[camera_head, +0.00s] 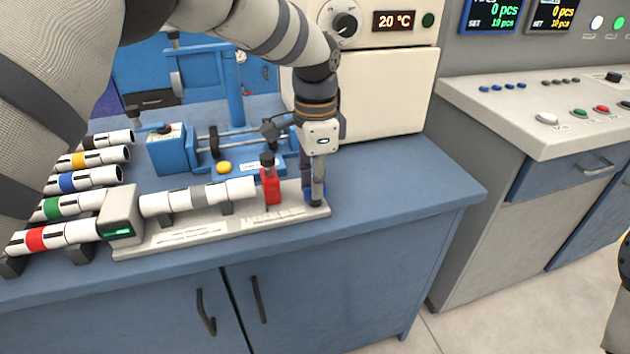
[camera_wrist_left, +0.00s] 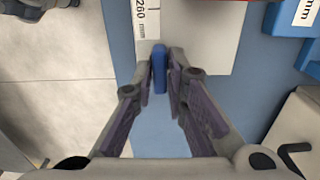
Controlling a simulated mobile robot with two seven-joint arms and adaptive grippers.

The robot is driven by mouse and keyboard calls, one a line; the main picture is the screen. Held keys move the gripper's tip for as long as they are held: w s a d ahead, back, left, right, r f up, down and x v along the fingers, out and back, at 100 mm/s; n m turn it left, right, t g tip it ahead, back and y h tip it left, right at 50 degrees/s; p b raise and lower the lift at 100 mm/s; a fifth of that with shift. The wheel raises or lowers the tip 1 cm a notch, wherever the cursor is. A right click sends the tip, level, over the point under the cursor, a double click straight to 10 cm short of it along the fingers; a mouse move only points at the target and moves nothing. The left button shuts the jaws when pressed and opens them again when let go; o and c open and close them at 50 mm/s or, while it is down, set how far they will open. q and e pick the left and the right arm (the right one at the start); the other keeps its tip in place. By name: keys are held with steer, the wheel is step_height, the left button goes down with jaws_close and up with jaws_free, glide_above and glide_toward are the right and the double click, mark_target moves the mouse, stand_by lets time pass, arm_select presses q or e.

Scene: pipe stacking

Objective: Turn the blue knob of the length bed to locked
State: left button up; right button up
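The length bed (camera_head: 165,240) is a pale rail along the front of the blue bench, with a grey end block at its left and a red stop (camera_head: 270,186) near its right. Its blue knob (camera_head: 307,192) sits at the right end, mostly hidden behind my gripper. In the left wrist view the knob (camera_wrist_left: 160,68) is a narrow blue bar beside the 260 mm mark. My left gripper (camera_head: 314,196) points down over it. In the wrist view its fingertips (camera_wrist_left: 160,62) close in on both sides of the knob and appear to touch it. My right gripper is out of view.
A white pipe with grey bands (camera_head: 200,195) lies along the bed. Several colour-banded pipes (camera_head: 90,180) rest at the left. A blue clamp device (camera_head: 172,150) and a yellow button (camera_head: 223,168) stand behind the bed. The bench top right of my gripper is clear.

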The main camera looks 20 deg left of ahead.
arm_select(q)
steer(key=shift+o, duration=1.1)
step_height(320, 180, up, 12)
